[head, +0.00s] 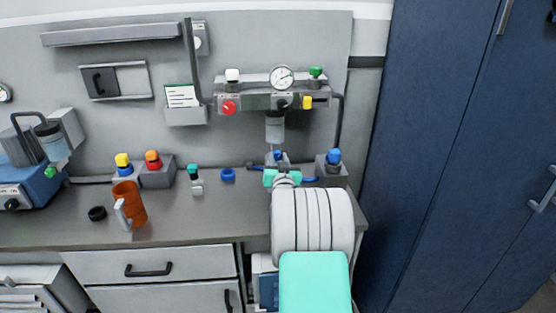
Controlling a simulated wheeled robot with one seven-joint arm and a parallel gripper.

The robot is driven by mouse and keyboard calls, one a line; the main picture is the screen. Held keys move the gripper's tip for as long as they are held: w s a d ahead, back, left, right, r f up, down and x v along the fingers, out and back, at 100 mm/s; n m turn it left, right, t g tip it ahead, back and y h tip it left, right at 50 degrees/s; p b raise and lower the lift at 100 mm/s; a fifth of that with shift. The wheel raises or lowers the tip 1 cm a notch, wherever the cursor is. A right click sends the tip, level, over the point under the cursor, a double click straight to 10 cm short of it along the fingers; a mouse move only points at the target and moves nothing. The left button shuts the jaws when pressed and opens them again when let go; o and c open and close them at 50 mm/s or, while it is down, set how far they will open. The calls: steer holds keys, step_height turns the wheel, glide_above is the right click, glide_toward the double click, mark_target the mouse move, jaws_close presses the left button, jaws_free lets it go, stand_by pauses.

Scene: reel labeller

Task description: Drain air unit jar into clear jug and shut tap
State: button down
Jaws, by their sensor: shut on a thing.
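The air unit (270,97) is on the back panel, with a round gauge and coloured knobs. Its jar (275,127) hangs below, upright and greyish. My gripper (277,160) is under the jar at the back of the bench, shut on a small pale grey and blue thing (278,154). My own wrist and arm hide most of the gripper and what is below it. I cannot tell whether this thing is the clear jug. No clear jug shows plainly elsewhere. The tap under the jar is too small to make out, so its setting cannot be told.
An orange jug (130,204) and a black ring (97,213) stand left on the bench (60,231). A teal-capped bottle (195,180), a blue cap (228,175) and a blue-knobbed block (333,165) are along the back. A blue cabinet (430,150) bounds the right.

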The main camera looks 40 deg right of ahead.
steer(key=shift+f+n+b, duration=0.2)
steer(key=shift+n+b, duration=0.1)
steer(key=shift+b, duration=0.85)
steer(key=n+b, duration=0.1)
steer(key=b, duration=0.2)
steer(key=n+b, duration=0.2)
steer(key=b, duration=0.1)
steer(key=shift+f, duration=0.25)
steer(key=n+b, duration=0.5)
steer(key=b, duration=0.3)
steer(key=shift+n+b, duration=0.3)
steer(key=shift+n, duration=0.1)
steer(key=n+b, duration=0.5)
steer(key=b, duration=0.1)
steer(key=shift+r, duration=0.15)
steer(key=shift+r+n+b, duration=0.25)
steer(key=shift+n+b, duration=1.3)
steer(key=shift+n, duration=0.05)
